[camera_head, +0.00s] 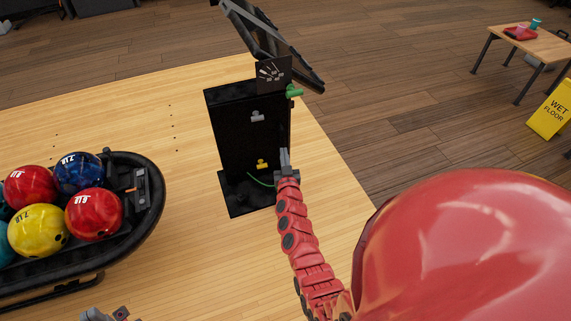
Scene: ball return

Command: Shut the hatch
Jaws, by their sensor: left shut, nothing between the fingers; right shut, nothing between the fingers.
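A black upright cabinet (234,140) stands on the light wood floor in the middle of the head view. A dark framed panel (262,30) is tilted up above its top; it looks like the raised hatch, but I cannot tell how it is hinged. The front has a grey knob (257,116) and a yellow knob (262,163), with a green one (294,91) at the upper right side. My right gripper (285,156) is shut and empty, in front of the cabinet's lower right edge. My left gripper (98,314) is shut, partly cut off at the bottom edge.
A black ball rack (151,205) with several bowling balls stands at the left. A yellow wet floor sign (551,110) and a small wooden table (540,45) are at the right. Light floor between rack and cabinet is clear. A large red part of mine covers the lower right.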

